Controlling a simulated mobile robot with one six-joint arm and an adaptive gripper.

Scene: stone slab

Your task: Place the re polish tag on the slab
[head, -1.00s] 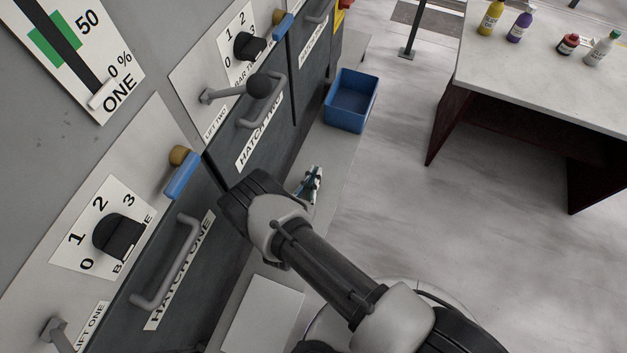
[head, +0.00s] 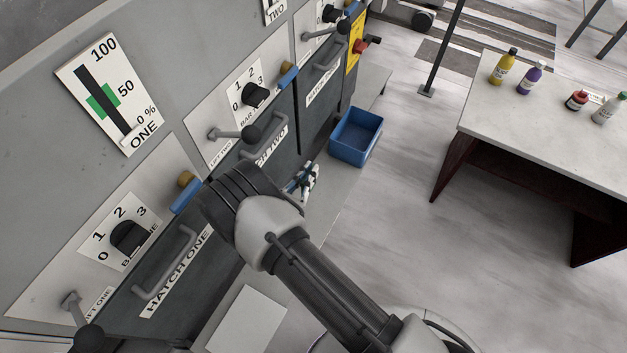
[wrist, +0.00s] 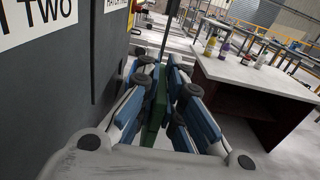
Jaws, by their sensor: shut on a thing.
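My gripper (head: 303,180) shows partly in the head view, beyond my dark wrist, over the grey ledge beside the machine. In the wrist view my gripper (wrist: 155,95) has blue and white fingers shut on a dark green thing (wrist: 156,115). It stands out along the fingers; no writing on it can be read, so I cannot tell if it is the re polish tag. No thing is clearly marked as the slab. A flat pale panel (head: 247,320) lies low beside the machine, and a pale-topped table (head: 545,125) stands at right.
The grey machine front at left has dials, levers and hatch handles, with the hatch one handle (head: 165,265) nearest. A blue bin (head: 356,137) stands past my gripper. Several bottles, one yellow (head: 504,67), stand on the table. Floor between is clear.

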